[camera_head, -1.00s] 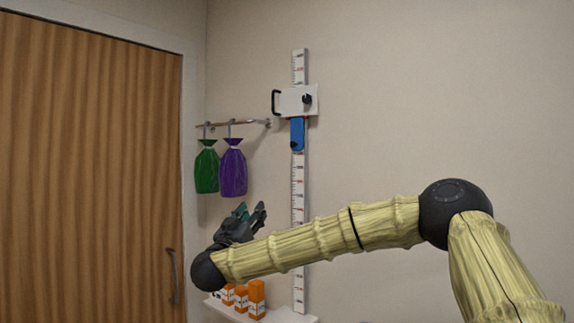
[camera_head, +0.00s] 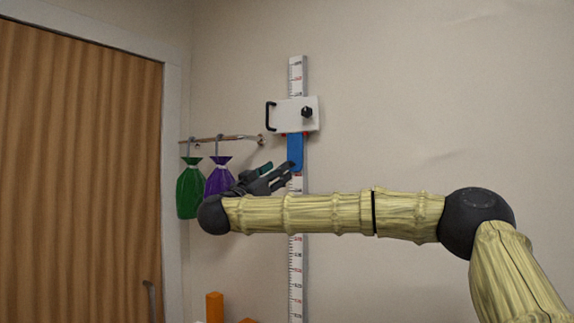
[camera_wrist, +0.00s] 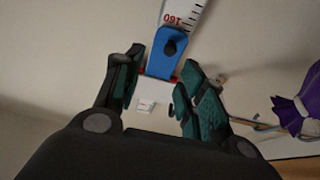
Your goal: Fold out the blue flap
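In the wrist view the blue flap (camera_wrist: 165,62) has a dark round knob and appears in the gap between the two fingertips. My gripper (camera_head: 278,172) is open, with its fingers at the flap's lower end. I cannot tell whether they touch it. In the wrist view my gripper (camera_wrist: 164,58) shows its green-padded fingers spread apart.
A green bag (camera_head: 189,190) and a purple bag (camera_head: 219,176) hang from a rail (camera_head: 225,139) left of the scale, close behind my gripper. Orange boxes (camera_head: 215,306) stand low down. A wooden door (camera_head: 80,180) is at the left. The wall to the right is bare.

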